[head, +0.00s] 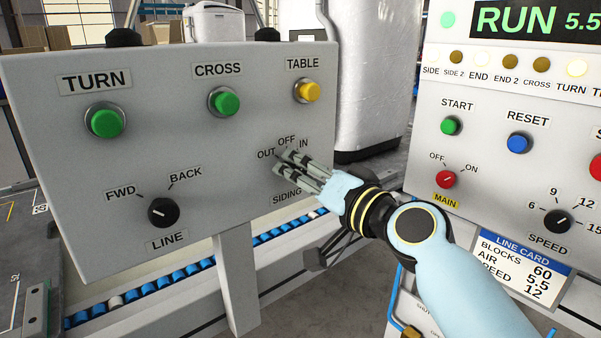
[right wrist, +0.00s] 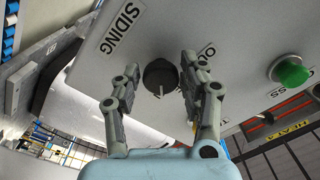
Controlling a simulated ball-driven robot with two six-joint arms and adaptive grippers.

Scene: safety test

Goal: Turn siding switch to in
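The siding switch is a black round knob (right wrist: 160,76) on the grey panel. In the right wrist view it sits between the two fingers of my right gripper (right wrist: 160,67), which are spread apart with gaps at the knob. Its white mark points down in that view; the label it faces is hidden. In the head view my right gripper (head: 281,164) covers the knob, below the OUT, OFF and IN labels (head: 286,144) and above the SIDING label (head: 286,198). My left gripper is not in view.
The grey panel (head: 200,160) also carries green TURN (head: 107,121) and CROSS (head: 226,102) buttons, a yellow TABLE button (head: 309,91) and a LINE knob (head: 163,212). A white control box (head: 480,180) stands at the right. A blue roller conveyor (head: 200,267) runs below.

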